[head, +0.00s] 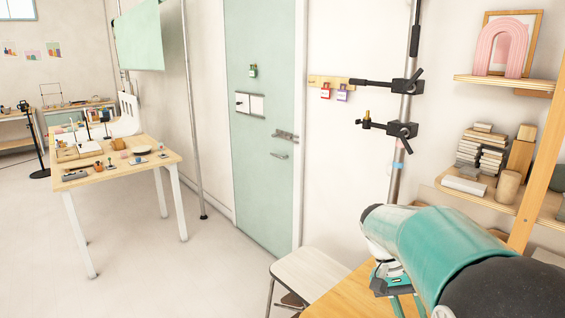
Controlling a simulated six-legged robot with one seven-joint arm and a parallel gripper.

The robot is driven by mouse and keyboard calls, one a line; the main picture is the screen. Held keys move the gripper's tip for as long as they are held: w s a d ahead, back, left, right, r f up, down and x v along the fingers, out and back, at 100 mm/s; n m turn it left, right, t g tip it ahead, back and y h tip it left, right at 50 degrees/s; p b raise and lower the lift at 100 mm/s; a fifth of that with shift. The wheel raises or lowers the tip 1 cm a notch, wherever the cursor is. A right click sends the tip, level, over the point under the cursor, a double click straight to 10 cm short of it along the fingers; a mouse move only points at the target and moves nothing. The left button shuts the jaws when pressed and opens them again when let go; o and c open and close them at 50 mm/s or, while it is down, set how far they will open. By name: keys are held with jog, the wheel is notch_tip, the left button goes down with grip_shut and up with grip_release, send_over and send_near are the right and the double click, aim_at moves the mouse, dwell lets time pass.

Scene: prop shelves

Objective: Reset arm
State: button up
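My arm, teal with a black section, reaches in from the lower right corner in the head view. Its rounded white and grey end is above a wooden table top (345,298). What looks like my gripper (397,298), a small teal and grey part, hangs under the arm at the bottom edge. It is partly cut off and partly behind the arm, so its fingers do not show clearly. I see no object in it.
A white stool (312,270) stands beside the wooden table. Wall shelves (505,199) with books and pots are close on the right. A metal pole (402,135) with black clamps stands behind the arm. A cluttered desk (135,168) is left; the floor (180,275) between is clear.

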jog(key=s+a+r+n+t+y, duration=0.2)
jog(key=s+a+t, duration=0.3)
jog(key=s, duration=0.2)
jog(key=s+a+r+n+t+y, duration=0.2)
jog(key=s+a+r+n+t, duration=0.1)
jog(key=s+a, duration=0.3)
jog(key=shift+s+a+r+t, duration=0.15)
jog(key=shift+s+r+t, duration=0.15)
jog(key=shift+s+t, duration=0.65)
jog(key=shift+s, duration=0.1)
